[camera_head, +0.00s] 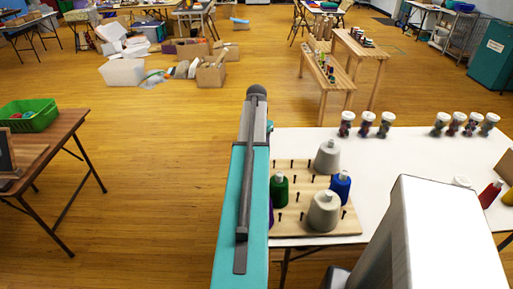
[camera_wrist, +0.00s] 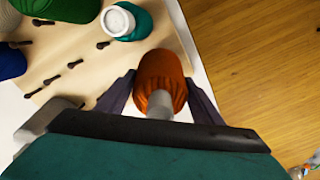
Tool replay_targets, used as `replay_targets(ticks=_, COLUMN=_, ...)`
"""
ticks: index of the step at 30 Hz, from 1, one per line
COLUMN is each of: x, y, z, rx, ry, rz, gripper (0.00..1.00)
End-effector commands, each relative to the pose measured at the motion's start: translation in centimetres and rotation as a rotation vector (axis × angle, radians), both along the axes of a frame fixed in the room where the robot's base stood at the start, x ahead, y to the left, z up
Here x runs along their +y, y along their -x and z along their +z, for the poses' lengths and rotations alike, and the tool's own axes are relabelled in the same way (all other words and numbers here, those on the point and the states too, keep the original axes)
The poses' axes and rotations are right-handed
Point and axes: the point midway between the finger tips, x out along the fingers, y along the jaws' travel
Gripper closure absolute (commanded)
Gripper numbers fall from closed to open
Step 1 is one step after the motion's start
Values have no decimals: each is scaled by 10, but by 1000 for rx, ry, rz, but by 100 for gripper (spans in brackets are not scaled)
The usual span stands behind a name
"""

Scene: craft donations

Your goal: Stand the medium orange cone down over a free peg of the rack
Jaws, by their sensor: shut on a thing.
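The orange cone (camera_wrist: 158,72) is between the fingers of my gripper (camera_wrist: 160,80) in the wrist view, its grey tip toward the camera. The gripper is shut on it, near one edge of the wooden rack (camera_wrist: 80,45); its height above the rack cannot be told. Several bare dark pegs (camera_wrist: 103,44) stand beside it. In the head view my teal arm hides the gripper and orange cone. There the rack (camera_head: 290,227) carries two grey cones (camera_head: 327,158), a green cone (camera_head: 279,191) and a blue cone (camera_head: 341,187). A teal cone (camera_wrist: 126,20) shows only in the wrist view.
The rack lies on a white table (camera_head: 390,165) at its left end. Several white-lidded jars (camera_head: 367,124) stand along the far edge. A red bottle (camera_head: 490,194) is at right. Wooden floor is open to the left, before a brown table (camera_head: 50,140) with a green crate (camera_head: 42,121).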

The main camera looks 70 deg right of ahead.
Motion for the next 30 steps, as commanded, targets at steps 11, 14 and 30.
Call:
replay_targets(ticks=11, x=0, y=0, z=-13, rx=0, ry=0, rz=0, gripper=67)
replay_targets(ticks=14, x=0, y=0, z=-17, rx=0, ry=0, rz=0, gripper=67)
replay_targets(ticks=30, x=0, y=0, z=-29, rx=0, ry=0, rz=0, gripper=67)
